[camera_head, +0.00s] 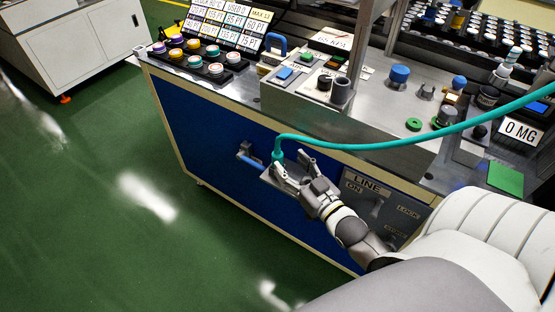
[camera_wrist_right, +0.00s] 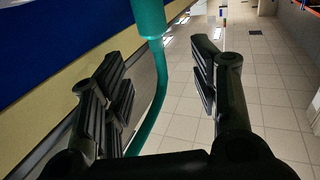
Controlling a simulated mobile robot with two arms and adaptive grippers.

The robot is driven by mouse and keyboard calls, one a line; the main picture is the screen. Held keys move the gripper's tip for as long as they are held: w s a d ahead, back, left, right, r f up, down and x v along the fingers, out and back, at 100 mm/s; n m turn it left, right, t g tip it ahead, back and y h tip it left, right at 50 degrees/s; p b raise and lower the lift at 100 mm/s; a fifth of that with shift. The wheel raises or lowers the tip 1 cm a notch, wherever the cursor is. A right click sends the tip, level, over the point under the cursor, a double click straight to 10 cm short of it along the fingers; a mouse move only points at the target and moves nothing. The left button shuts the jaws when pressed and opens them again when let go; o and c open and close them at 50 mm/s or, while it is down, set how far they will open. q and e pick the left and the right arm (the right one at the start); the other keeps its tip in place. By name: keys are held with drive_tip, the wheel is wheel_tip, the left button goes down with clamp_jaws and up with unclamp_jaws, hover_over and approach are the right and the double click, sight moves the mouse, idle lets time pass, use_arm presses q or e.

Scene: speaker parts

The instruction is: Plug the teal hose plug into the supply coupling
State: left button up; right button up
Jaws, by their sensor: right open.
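The teal hose plug (camera_head: 278,155) hangs at the end of the teal hose (camera_head: 400,143), in front of the blue side of the bench. My right gripper (camera_head: 291,163) is open just right of the plug, its fingers pointing toward it. In the right wrist view the teal plug (camera_wrist_right: 149,18) is at the top, beyond the spread fingers, and the hose (camera_wrist_right: 157,95) runs down through the gap in the picture. I cannot tell if the fingers touch it. A blue and metal pipe fitting (camera_head: 247,155), possibly the supply coupling, sticks out left of the plug; whether they are joined is unclear. My left gripper is out of view.
A LINE panel (camera_head: 372,200) is right of my gripper, partly behind my arm. The hose arcs over the bench front. The green floor (camera_head: 110,185) to the left is clear.

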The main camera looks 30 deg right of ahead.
sight(279, 152)
drive_tip(key=shift+w+d+f, duration=0.1)
drive_tip(key=shift+w+f, duration=0.05)
drive_tip(key=shift+w, duration=1.8)
drive_tip(key=shift+w+d+f, duration=0.1)
drive_tip(key=shift+w, duration=1.8)
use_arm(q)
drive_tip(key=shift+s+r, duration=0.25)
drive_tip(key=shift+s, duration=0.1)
use_arm(e)
drive_tip(key=shift+c, duration=0.2)
drive_tip(key=c, duration=1.1)
drive_tip(key=shift+c, duration=0.2)
